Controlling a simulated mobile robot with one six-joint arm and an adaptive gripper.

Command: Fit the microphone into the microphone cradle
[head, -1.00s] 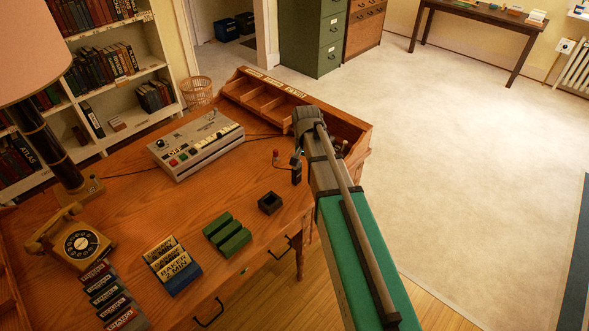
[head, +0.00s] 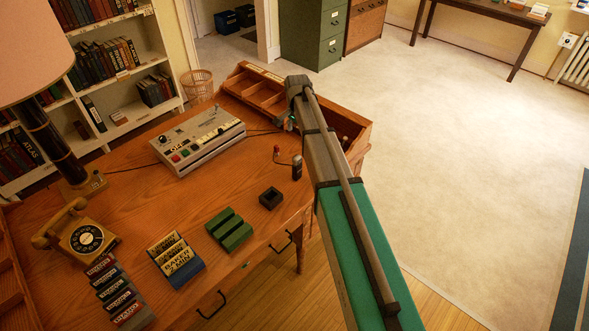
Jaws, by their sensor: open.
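A small dark upright cylinder with a paler top, which looks like the microphone (head: 297,168), stands near the desk's right front edge. A black square open-topped block (head: 271,198), which looks like the microphone cradle, sits a little in front and to its left. Its opening looks empty. My gripper (head: 291,124) is above and beyond the microphone in the picture, apart from it. It is open and holds nothing that I can see. The arm hides much of the gripper, so its fingers show only in small part.
A small red-topped item (head: 276,152) stands just left of the microphone. A grey control box (head: 198,140), green slotted block (head: 229,230), labelled blocks (head: 176,262) and telephone (head: 80,238) occupy the desk. A wooden compartment rack (head: 262,88) lines its back. Bare wood surrounds the cradle.

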